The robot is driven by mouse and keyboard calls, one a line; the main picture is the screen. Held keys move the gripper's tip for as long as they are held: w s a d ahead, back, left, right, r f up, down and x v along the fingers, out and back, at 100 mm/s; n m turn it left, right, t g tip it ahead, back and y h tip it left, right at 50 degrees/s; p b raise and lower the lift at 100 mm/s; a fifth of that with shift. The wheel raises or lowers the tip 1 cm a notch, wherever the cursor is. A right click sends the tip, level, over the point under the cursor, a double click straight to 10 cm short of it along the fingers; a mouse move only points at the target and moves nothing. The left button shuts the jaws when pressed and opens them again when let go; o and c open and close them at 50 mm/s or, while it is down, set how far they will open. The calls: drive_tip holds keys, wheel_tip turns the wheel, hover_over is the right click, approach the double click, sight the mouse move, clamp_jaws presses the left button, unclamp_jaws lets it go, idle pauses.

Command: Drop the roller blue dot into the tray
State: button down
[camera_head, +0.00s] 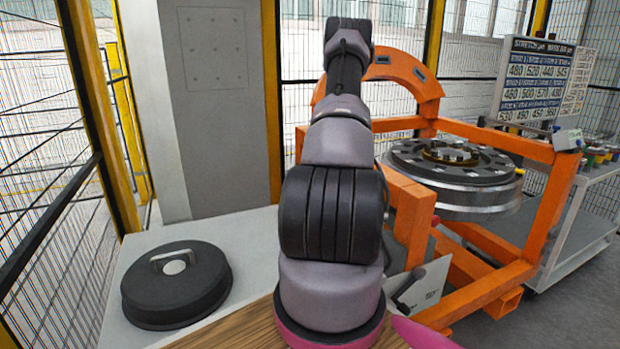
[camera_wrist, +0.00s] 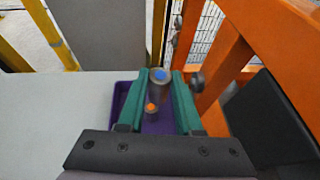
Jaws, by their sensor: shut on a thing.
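The roller with the blue dot (camera_wrist: 158,76) is a grey cylinder with its blue-marked end facing the wrist camera. My gripper (camera_wrist: 160,77) has two green fingers and is shut on this roller near their tips. The purple tray (camera_wrist: 123,98) lies below and behind the fingers, partly hidden by them. A roller with an orange dot (camera_wrist: 151,107) shows between the fingers, over the tray; whether it rests on the tray floor is unclear. In the head view my gripper, the tray and the rollers are hidden behind my arm.
An orange frame (camera_head: 545,210) holds a large metal wheel-like disc (camera_head: 455,175) at right. A black round lid with a handle (camera_head: 175,285) sits on the pale table (camera_head: 120,325) at left. In the wrist view, orange beams (camera_wrist: 290,60) and a grey knob (camera_wrist: 197,82) are close at right.

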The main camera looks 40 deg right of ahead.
drive_tip(key=shift+f, duration=1.1)
drive_tip(key=c, duration=0.5)
unclamp_jaws()
drive_tip(key=shift+s, duration=0.1)
drive_tip(key=v, duration=1)
drive_tip(key=shift+s+r, duration=0.15)
drive_tip(key=shift+s, duration=0.1)
drive_tip(key=shift+a, duration=0.1)
